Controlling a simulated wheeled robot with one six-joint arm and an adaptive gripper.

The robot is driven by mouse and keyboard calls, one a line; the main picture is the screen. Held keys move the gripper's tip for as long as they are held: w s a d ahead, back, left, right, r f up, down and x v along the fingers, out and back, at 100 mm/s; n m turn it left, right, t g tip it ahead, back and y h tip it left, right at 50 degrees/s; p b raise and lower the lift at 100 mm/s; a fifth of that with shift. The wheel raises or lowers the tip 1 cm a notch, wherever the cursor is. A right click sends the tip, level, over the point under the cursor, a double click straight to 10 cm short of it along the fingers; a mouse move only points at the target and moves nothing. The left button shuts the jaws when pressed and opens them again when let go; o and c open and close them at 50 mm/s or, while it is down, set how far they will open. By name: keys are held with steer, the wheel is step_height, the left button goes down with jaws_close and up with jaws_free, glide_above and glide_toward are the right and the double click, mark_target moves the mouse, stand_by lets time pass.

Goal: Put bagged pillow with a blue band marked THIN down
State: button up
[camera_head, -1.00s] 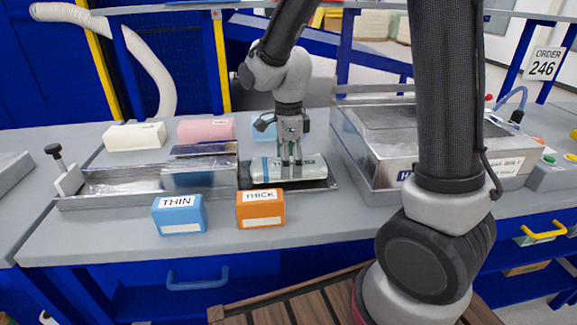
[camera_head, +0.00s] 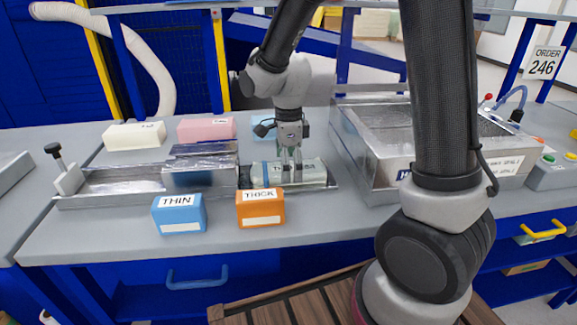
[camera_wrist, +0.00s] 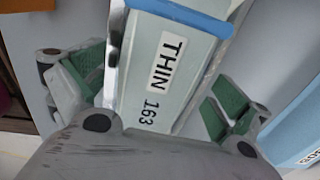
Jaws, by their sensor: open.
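The bagged pillow (camera_head: 311,174) is pale green-grey with a blue band. It lies flat on the right part of the metal fixture in the head view. The wrist view shows the bagged pillow (camera_wrist: 150,65) with a label reading THIN 163 and the blue band across its far end. My gripper (camera_head: 291,162) is over the pillow's middle, pointing down. In the wrist view my gripper (camera_wrist: 158,95) is open, with one green-padded finger on each side of the pillow and gaps showing beside it.
A blue THIN block (camera_head: 179,216) and an orange THICK block (camera_head: 260,210) stand in front of the metal fixture (camera_head: 120,188). A large metal box (camera_head: 370,165) stands close on the right. White (camera_head: 134,136) and pink (camera_head: 206,129) blocks stand behind.

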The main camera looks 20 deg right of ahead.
step_height(320, 180, up, 12)
steer(key=f, duration=0.1)
steer(key=s+d+r+n+t, duration=0.2)
steer(key=s+d+r+n, duration=0.1)
steer(key=s+d+n, duration=0.4)
steer(key=s+d+r+n+t, duration=0.2)
steer(key=s+d+r+n, duration=0.1)
steer(key=s+d+n, duration=0.5)
steer(key=s+n, duration=0.3)
steer(key=n, duration=0.2)
steer(key=shift+s+r, duration=0.4)
